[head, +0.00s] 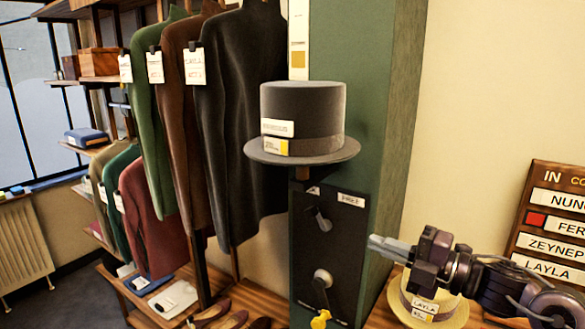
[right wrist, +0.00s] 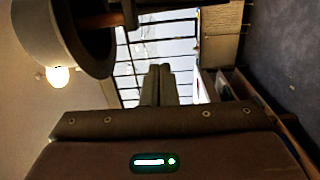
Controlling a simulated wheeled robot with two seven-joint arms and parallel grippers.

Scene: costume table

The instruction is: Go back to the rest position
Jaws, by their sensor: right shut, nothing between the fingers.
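My right gripper (head: 378,243) comes in from the right in the head view. Its fingers are together and empty, pointing left toward the dark hook panel (head: 300,262) on the green post. In the right wrist view the closed fingers (right wrist: 160,85) show at the middle, with nothing between them. My left gripper is in neither view.
A grey top hat (head: 305,105) sits on a peg above the gripper's left. A straw hat (head: 447,309) tagged LAYLA lies on the wooden surface beneath my right gripper. A name board (head: 545,229) stands at the right; garments (head: 245,110) hang at the left.

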